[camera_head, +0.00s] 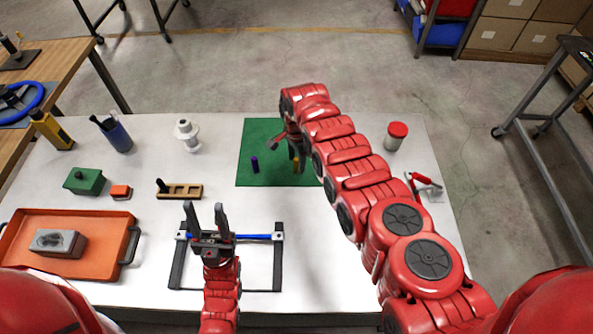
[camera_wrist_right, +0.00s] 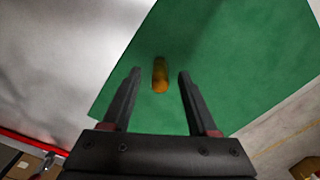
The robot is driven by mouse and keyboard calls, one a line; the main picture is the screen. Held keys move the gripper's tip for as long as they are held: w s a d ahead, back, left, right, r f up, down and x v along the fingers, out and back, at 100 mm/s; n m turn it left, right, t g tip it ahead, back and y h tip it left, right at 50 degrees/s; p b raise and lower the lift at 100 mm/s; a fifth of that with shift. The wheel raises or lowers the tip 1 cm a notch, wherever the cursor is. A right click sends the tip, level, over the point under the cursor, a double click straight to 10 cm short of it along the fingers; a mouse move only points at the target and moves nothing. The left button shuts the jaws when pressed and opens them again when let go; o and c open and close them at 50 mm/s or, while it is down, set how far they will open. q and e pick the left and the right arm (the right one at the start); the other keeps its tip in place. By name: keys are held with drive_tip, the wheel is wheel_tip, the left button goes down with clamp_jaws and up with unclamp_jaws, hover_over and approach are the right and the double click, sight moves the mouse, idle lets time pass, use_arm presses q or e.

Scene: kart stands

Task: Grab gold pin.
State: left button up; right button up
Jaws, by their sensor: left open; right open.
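The gold pin (camera_head: 296,164) stands on the green mat (camera_head: 259,137), close to my right gripper in the head view. In the right wrist view the gold pin (camera_wrist_right: 160,75) shows beyond the fingertips, roughly midway between them. My right gripper (camera_head: 284,143) is open and empty over the mat; its fingers also show in the right wrist view (camera_wrist_right: 158,76). A purple pin (camera_head: 254,164) stands on the mat to the left. My left gripper (camera_head: 205,212) is open and empty, above the dark frame with a blue rod (camera_head: 254,237).
A wooden block with holes (camera_head: 184,191) lies left of the mat. An orange tray (camera_head: 98,221) with a grey block, a green box (camera_head: 84,181) and a white spool (camera_head: 187,135) are further left. A red-capped jar (camera_head: 395,137) and a red clamp (camera_head: 425,182) stand right of my right arm.

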wheel_tip(320, 180, down, 2)
drive_tip(key=shift+f+b, duration=0.1)
drive_tip(key=shift+b, duration=0.35)
drive_tip(key=shift+r, duration=0.2)
drive_tip(key=shift+c, duration=0.7)
clamp_jaws()
